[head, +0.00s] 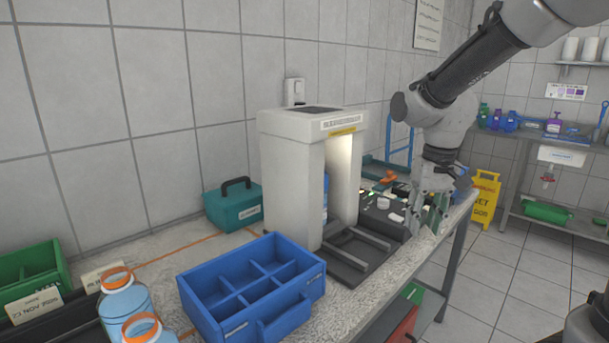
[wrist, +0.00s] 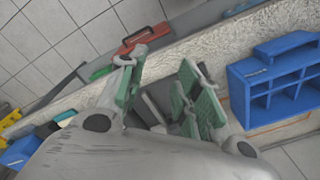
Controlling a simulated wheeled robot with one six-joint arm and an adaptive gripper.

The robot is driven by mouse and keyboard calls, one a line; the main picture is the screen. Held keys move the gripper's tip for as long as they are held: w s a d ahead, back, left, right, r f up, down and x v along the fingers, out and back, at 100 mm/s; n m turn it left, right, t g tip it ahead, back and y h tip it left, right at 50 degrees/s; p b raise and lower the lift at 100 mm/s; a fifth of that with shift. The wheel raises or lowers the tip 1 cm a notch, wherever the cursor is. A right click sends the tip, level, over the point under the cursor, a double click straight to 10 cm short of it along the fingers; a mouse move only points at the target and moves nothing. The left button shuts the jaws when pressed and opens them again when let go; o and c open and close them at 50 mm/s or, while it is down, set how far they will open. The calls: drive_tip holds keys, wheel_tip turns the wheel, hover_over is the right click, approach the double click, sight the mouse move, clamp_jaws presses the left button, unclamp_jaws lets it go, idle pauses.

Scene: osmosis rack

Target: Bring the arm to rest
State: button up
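My arm reaches in from the upper right in the head view, bent downward. My gripper (head: 426,212) hangs over the right end of the counter, near its front edge. In the wrist view my gripper (wrist: 163,78) has its two green-padded fingers well apart. I see nothing held between them. Whether the fingertips touch anything below is not clear.
A white-grey machine (head: 285,165) stands on the counter left of my gripper. A blue divided crate (head: 228,318), a teal box (head: 232,208) and orange-capped bottles (head: 125,304) are farther left. A yellow floor sign (head: 485,200) stands behind.

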drive_tip(key=s+d+r+t, duration=0.2)
drive_tip(key=s+d, duration=0.3)
drive_tip(key=s, duration=0.3)
drive_tip(key=s+d+r+t, duration=0.2)
drive_tip(key=s+d+r, duration=0.2)
drive_tip(key=s, duration=0.5)
drive_tip(key=shift+d+r+m+h, duration=0.3)
drive_tip(key=shift+d+r, duration=0.1)
drive_tip(key=shift+d, duration=0.3)
